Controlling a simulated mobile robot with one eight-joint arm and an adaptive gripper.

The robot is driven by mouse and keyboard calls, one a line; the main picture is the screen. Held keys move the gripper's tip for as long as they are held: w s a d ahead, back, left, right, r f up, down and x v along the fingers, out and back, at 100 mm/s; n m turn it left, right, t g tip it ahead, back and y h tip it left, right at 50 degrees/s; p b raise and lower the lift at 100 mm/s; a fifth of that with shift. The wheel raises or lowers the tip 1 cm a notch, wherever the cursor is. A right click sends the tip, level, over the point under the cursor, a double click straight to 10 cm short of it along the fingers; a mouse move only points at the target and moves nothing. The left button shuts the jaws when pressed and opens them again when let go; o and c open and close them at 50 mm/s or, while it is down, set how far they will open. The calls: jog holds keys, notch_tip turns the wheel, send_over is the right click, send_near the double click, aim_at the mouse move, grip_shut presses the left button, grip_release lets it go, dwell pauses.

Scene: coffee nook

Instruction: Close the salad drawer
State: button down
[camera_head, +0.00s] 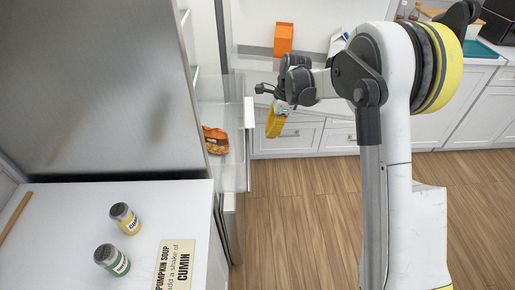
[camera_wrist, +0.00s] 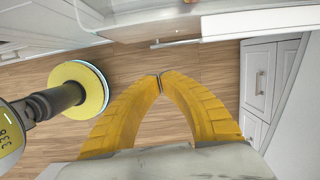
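The salad drawer (camera_head: 249,113) is pulled out from the open fridge in the head view. It has clear walls and a pale front panel, and an orange bag or item (camera_head: 215,140) shows through its side. My gripper (camera_head: 272,133) is just right of the drawer's front, pointing downward. It looks apart from the panel, but the exact gap cannot be told. In the wrist view, the yellow fingers (camera_wrist: 160,77) meet at their tips with nothing between them. A pale panel edge (camera_wrist: 240,22) lies beyond the tips; I cannot tell for certain whether it is the drawer.
Grey-white cabinets (camera_head: 290,138) and a counter with an orange box (camera_head: 283,39) stand behind my arm. Wooden floor (camera_head: 300,220) is clear.

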jog(key=a+f+b, duration=0.5)
jog(key=a+f, duration=0.1)
jog(key=f, duration=0.4)
jog(key=shift+w+a+f, duration=0.15)
jog(key=shift+w+f, duration=0.15)
jog(key=shift+f, duration=0.1)
